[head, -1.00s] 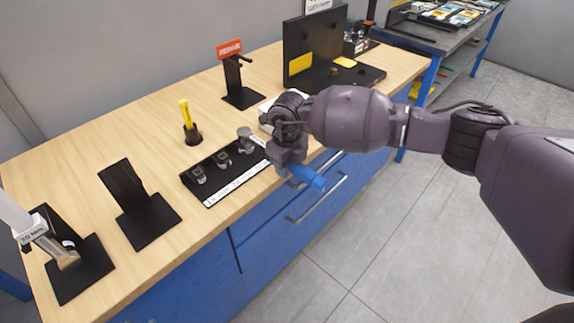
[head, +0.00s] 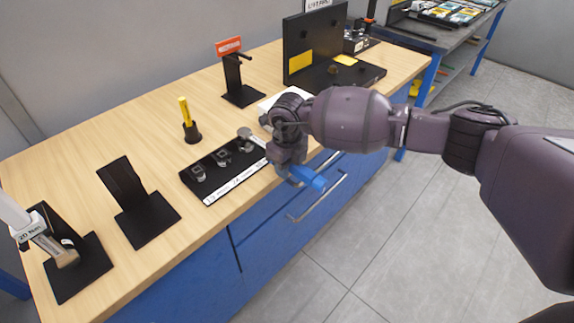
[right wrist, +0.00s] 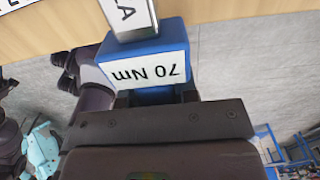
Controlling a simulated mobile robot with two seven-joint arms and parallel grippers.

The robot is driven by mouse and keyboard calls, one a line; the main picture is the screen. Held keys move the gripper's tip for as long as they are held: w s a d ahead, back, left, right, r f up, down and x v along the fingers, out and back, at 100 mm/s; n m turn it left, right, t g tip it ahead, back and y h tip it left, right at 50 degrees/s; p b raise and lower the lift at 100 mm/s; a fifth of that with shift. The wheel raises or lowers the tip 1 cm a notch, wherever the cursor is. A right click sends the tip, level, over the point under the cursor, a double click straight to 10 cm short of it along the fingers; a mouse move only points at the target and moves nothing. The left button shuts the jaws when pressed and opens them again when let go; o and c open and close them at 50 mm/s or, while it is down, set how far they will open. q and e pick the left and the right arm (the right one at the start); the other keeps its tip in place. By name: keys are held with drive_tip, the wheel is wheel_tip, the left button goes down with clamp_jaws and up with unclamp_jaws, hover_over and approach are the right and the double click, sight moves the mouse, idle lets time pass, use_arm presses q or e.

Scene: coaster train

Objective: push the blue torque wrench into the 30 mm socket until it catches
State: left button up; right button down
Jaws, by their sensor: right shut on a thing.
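The blue torque wrench (head: 312,179) is in my right gripper (head: 290,160), which is shut on its handle near the front edge of the bench. In the right wrist view the wrench's blue body (right wrist: 146,70) carries a "70 Nm" label. Its metal head (head: 245,133) is over the right end of the black socket rail (head: 212,186). Two sockets (head: 198,173) (head: 222,157) stand uncovered to the left on the rail. The socket under the head is mostly hidden, and I cannot tell whether the head is seated in it. My left gripper is not in view.
Another wrench, labelled 20 Nm (head: 32,231), rests on a black stand at the left. An empty-looking black stand (head: 140,205), a yellow-handled tool (head: 186,112) and an orange-signed stand (head: 240,92) are on the bench. A black panel fixture (head: 312,45) stands at the back.

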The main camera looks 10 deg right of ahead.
sight(300, 176)
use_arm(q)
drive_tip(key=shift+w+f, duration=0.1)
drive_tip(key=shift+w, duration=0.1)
use_arm(e)
drive_tip(key=shift+f, duration=0.35)
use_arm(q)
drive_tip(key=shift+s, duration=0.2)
use_arm(e)
drive_tip(key=shift+r, duration=0.15)
idle(0.5)
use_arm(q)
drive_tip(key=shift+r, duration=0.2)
